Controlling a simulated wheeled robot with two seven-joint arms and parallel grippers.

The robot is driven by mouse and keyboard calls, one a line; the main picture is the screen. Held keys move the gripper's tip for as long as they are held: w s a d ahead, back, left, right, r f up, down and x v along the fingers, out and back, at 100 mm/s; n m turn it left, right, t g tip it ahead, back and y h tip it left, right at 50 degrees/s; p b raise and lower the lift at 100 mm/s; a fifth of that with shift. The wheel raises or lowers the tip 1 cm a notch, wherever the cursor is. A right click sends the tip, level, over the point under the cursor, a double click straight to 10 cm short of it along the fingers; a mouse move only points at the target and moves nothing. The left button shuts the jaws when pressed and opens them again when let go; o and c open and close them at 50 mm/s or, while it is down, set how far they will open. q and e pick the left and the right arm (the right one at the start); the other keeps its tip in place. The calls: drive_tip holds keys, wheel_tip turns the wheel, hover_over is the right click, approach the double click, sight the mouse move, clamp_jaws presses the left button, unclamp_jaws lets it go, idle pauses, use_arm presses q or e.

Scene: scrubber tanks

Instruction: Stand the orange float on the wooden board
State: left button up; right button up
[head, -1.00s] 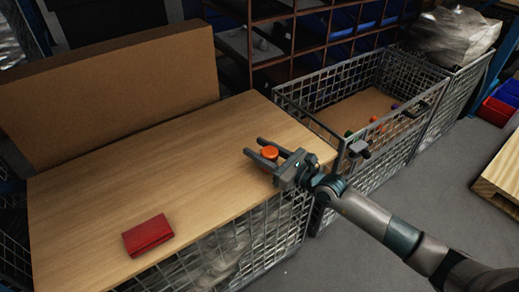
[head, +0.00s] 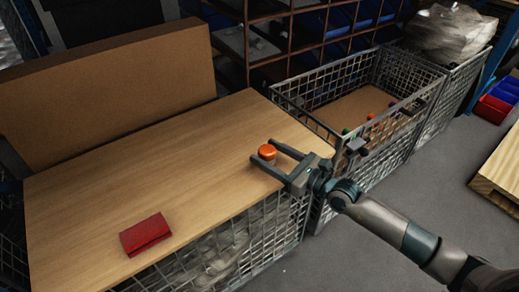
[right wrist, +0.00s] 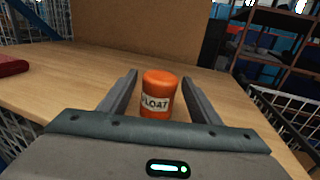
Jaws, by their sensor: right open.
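The orange float (head: 267,152) stands upright on the wooden board (head: 190,150), near the board's right end. In the right wrist view the float (right wrist: 158,88) is a small orange cylinder with a white label reading "FLOAT". My right gripper (head: 265,152) is open, with one finger on each side of the float. In the right wrist view, gaps show between the float and both fingers of the gripper (right wrist: 160,85). The float's base is partly hidden behind the gripper in the head view. My left gripper is not in view.
A red wallet-like item (head: 146,234) lies on the board's front left. A tall brown panel (head: 110,90) stands along the back. A wire mesh basket (head: 335,135) with several small coloured objects stands right of the board. The middle of the board is clear.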

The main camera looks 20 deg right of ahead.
sight(274, 157)
drive_tip(key=b+v, duration=0.1)
drive_tip(key=v, duration=0.6)
drive_tip(key=shift+s+d, duration=0.15)
drive_tip(key=shift+s, duration=0.1)
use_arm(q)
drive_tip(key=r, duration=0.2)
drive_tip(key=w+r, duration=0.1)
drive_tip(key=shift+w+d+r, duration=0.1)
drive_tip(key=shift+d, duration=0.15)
use_arm(e)
drive_tip(key=shift+r, duration=0.15)
